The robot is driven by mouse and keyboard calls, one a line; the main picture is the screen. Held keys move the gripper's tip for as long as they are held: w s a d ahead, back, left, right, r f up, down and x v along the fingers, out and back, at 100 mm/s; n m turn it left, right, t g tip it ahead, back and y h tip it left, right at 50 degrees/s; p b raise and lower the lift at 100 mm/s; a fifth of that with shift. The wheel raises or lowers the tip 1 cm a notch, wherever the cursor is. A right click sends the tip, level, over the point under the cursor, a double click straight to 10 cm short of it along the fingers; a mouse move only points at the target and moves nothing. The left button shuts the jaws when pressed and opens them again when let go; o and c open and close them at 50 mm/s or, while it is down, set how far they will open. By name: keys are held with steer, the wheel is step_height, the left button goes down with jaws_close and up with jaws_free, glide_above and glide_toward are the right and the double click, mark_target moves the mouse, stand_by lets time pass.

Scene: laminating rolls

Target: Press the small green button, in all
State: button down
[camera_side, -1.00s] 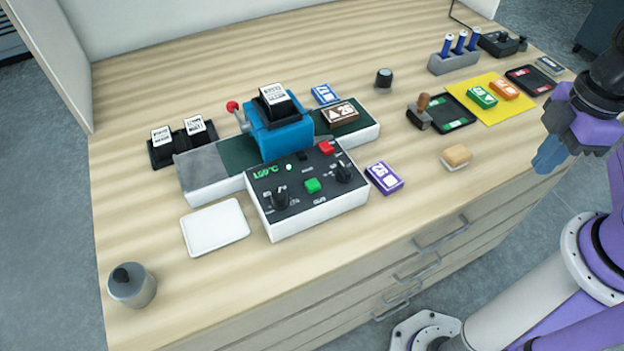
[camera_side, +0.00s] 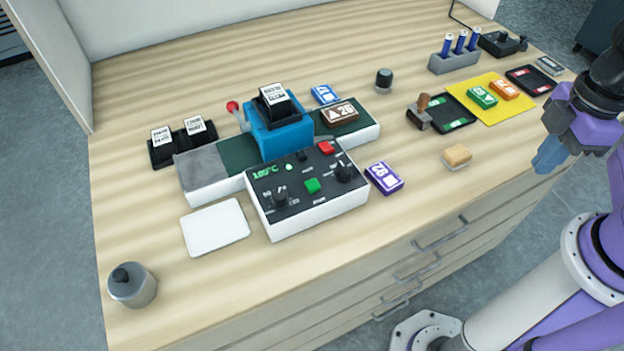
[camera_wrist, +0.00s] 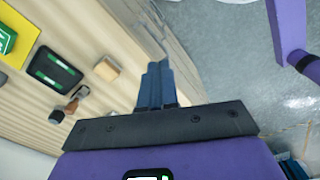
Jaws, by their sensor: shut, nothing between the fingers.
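The small green button (camera_side: 313,186) sits on the sloped black panel of the white control box (camera_side: 308,194), at the front middle of the bench in the side view. A red button (camera_side: 326,147) and dark knobs are on the same panel. A small green light (camera_side: 289,168) and a green readout show near its upper left. My gripper (camera_side: 549,160) is at the right of the side view, well away from the box, above the bench's right front edge. In the wrist view its fingers (camera_wrist: 157,84) are together and empty.
A blue press (camera_side: 277,137) with a red-tipped lever stands behind the box. A purple card block (camera_side: 384,178) lies right of the box, with a sponge-like block (camera_side: 457,156) further right. A white pad (camera_side: 215,227) and grey pot (camera_side: 132,286) are at left.

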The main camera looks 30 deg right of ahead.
step_height(320, 180, up, 4)
steer(key=m+t+y, duration=0.6)
steer(key=m+t, duration=0.1)
steer(key=m, duration=2.4)
glide_above(318, 186)
steer(key=shift+f, duration=0.2)
steer(key=shift+f, duration=0.1)
steer(key=shift+f, duration=4.35)
steer(key=shift+f, duration=0.15)
